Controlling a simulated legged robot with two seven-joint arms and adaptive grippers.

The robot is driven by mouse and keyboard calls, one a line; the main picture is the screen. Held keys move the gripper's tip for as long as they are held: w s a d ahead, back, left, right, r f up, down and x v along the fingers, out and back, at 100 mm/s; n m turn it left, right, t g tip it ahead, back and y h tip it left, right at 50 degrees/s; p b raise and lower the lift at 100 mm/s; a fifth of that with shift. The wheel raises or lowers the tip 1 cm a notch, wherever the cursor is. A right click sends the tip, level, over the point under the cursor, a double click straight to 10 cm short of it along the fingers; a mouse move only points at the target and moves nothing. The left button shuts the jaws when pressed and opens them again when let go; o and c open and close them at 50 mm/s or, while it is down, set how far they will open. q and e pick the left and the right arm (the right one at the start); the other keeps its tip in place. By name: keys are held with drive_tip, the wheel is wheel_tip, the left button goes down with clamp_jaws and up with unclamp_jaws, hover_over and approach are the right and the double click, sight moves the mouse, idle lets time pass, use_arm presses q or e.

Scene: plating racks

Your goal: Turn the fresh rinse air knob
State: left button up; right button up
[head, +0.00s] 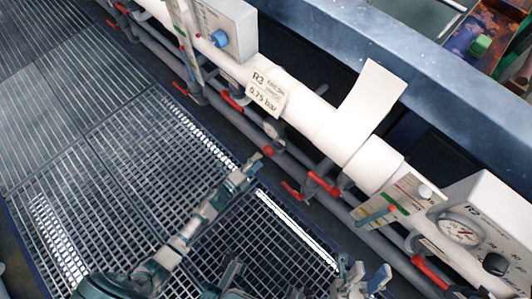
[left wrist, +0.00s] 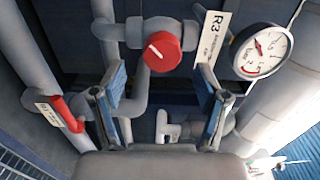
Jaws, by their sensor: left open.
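A round red knob (left wrist: 163,52) with a white pointer line sits on a grey pipe, straight ahead in the left wrist view. A tag reading R3 (left wrist: 212,38) hangs beside it; its smaller print is unreadable, so I cannot confirm the knob's name. My left gripper (left wrist: 162,103) is open, with its two blue-padded fingers apart, below the knob and not touching it. In the head view my left gripper (head: 248,168) reaches to the pipes, close to a small red part (head: 268,150). My right gripper (head: 364,280) is open and empty at the bottom edge.
A white pipe (head: 310,115) with an R3 0.75 bar label (head: 265,93) runs diagonally above several red valve levers (head: 323,183). A pressure gauge (left wrist: 262,48) stands right of the knob. A red lever (left wrist: 68,114) is left of my fingers. Grating (head: 110,150) covers the floor.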

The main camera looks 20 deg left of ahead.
use_arm(q)
drive_tip(key=v, duration=0.6)
idle(0.4)
